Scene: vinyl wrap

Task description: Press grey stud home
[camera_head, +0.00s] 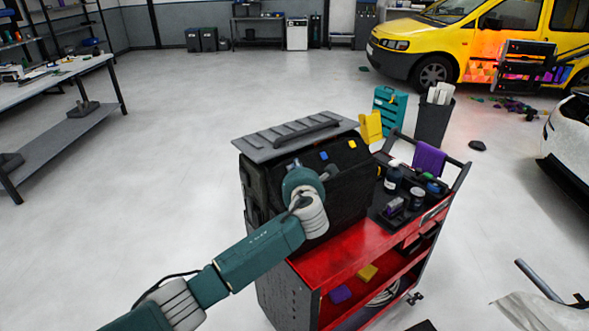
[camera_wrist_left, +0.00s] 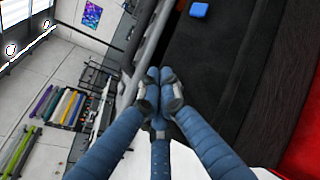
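A black case (camera_head: 345,190) with a grey ribbed top (camera_head: 290,133) and black handle stands on a red cart (camera_head: 345,255). Its upper face carries a blue square (camera_head: 324,155) and a yellow square (camera_head: 352,144). The blue piece also shows in the left wrist view (camera_wrist_left: 199,9). My left gripper (camera_head: 328,173) is at the case's near upper side, partly hidden by my wrist. In the left wrist view its blue fingers (camera_wrist_left: 160,78) are drawn together beside the case edge, with nothing visible between them. I cannot make out a grey stud. My right gripper is not in view.
The cart's right part holds bottles (camera_head: 393,180) and a purple cloth (camera_head: 429,158). A teal cabinet (camera_head: 389,108) and a dark bin (camera_head: 434,120) stand behind it. A workbench (camera_head: 65,80) is at the left. The floor between is clear.

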